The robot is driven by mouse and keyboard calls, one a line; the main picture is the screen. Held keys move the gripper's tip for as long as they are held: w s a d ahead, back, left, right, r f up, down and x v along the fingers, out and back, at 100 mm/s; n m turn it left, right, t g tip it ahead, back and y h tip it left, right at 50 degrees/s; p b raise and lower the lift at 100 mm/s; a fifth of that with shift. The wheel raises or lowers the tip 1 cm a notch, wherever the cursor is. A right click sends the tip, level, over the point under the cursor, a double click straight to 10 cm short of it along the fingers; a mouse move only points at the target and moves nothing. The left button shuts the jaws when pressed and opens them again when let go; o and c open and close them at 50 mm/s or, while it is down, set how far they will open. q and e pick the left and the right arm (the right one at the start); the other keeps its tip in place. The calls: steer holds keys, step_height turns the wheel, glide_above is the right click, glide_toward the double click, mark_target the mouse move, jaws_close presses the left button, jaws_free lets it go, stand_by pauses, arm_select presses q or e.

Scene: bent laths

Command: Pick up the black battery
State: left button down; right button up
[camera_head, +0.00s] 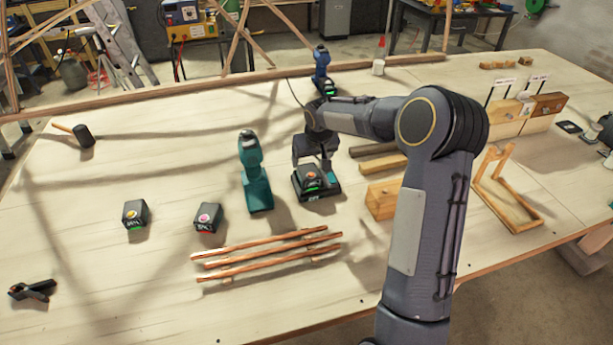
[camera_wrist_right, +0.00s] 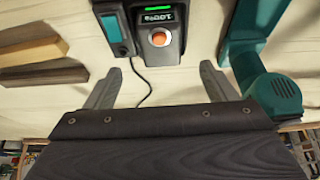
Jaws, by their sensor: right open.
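A black battery with an orange button (camera_head: 310,174) sits in a dark charger (camera_head: 329,188) with a green light, near the table's middle. In the right wrist view the battery (camera_wrist_right: 161,42) shows a label and a lit green bar, beside the charger's teal part (camera_wrist_right: 116,34). My right gripper (camera_head: 313,160) is above and just behind the battery. In the wrist view its two fingers (camera_wrist_right: 160,72) are apart with nothing between them. Two other black batteries, one with a yellow button (camera_head: 135,214) and one with a pink button (camera_head: 208,217), stand at the left. My left gripper is out of view.
Bent laths (camera_head: 268,254) lie in front. A blue drill (camera_head: 322,72) stands behind.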

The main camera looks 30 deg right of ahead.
mark_target(309, 171)
steer(key=x, duration=0.2)
steer(key=p+x, duration=0.1)
steer(key=x, duration=0.1)
steer(key=p+x, duration=0.1)
steer(key=x, duration=0.1)
steer(key=shift+s+a+f, duration=0.15)
steer(key=shift+f, duration=0.3)
steer(key=shift+r, duration=0.1)
steer(key=c, duration=1.3)
